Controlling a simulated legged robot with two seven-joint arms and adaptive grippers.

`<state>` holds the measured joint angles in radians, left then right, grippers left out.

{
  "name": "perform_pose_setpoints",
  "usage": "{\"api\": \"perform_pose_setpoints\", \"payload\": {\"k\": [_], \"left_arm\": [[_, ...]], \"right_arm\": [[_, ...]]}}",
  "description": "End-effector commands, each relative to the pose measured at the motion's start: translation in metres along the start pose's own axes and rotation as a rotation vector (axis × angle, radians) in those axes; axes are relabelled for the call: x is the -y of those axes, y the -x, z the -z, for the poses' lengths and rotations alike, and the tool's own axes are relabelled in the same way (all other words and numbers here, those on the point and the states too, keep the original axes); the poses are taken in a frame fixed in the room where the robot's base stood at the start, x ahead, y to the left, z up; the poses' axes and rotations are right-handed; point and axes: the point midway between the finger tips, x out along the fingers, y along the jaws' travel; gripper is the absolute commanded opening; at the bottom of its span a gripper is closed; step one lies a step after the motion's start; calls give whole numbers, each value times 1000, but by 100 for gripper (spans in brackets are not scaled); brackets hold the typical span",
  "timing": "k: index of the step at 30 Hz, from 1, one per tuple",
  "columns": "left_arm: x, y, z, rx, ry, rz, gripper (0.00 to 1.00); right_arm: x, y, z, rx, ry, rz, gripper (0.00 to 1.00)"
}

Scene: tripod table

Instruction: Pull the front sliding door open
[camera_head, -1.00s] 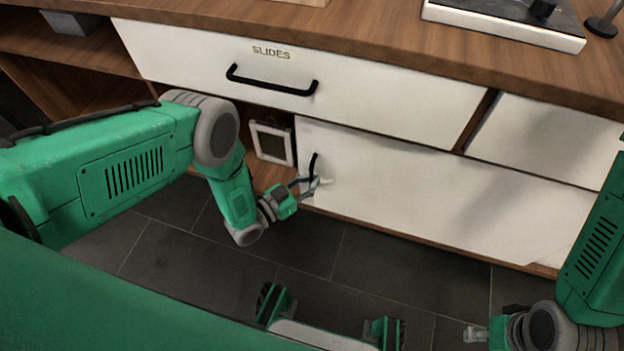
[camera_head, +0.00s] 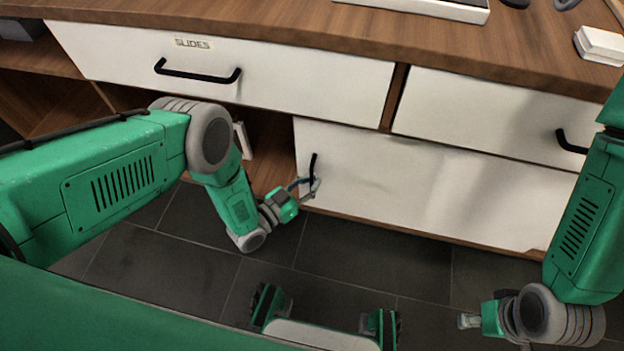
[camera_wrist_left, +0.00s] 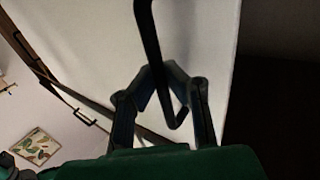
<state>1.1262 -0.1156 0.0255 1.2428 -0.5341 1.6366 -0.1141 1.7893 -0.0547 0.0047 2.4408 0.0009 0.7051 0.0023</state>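The front sliding door (camera_head: 400,185) is a wide white panel in the lower part of the cabinet, with a black vertical handle (camera_head: 312,172) near its left edge. An open brown compartment (camera_head: 268,135) shows left of that edge. My left gripper (camera_head: 308,186) is at the handle. In the left wrist view, its fingers (camera_wrist_left: 160,75) converge on the black handle bar (camera_wrist_left: 149,35), and the bar's lower end shows between them. My right gripper (camera_head: 468,321) hangs at lower right, away from the cabinet; its fingers are too small to judge.
Above the door are a white drawer labelled SLIDES (camera_head: 290,80) and another white drawer (camera_head: 480,115) at right. A white frame (camera_head: 243,141) stands in the compartment, partly hidden by my left arm. Dark tiled floor (camera_head: 350,255) in front is clear.

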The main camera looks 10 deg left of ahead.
Motion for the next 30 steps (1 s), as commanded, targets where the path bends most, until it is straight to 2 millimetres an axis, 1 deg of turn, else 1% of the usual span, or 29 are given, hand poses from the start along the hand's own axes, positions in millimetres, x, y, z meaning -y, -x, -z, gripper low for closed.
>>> {"api": "perform_pose_setpoints", "payload": {"k": [1, 2, 10, 14, 17, 24, 27, 30], "left_arm": [[-3, 3, -3, 7, 5, -2, 26], [-3, 3, -3, 7, 4, -2, 31], [0, 0, -1, 4, -1, 2, 31], [0, 6, -1, 4, -1, 3, 31], [0, 19, -2, 7, -2, 3, 31], [0, 71, -3, 8, 1, 3, 31], [0, 91, -3, 8, 1, 4, 31], [0, 106, -3, 7, 3, 2, 31]], "right_arm": [[0, 0, 0, 0, 0, 0, 40], [0, 0, 0, 0, 0, 0, 40], [0, 0, 0, 0, 0, 0, 40], [0, 1, -1, -2, 0, 0, 40], [0, 1, -1, -2, 0, 0, 40], [0, 1, -1, -2, 0, 0, 40], [0, 1, -1, -3, 0, 0, 40], [0, 1, -1, -3, 0, 0, 40]]}}
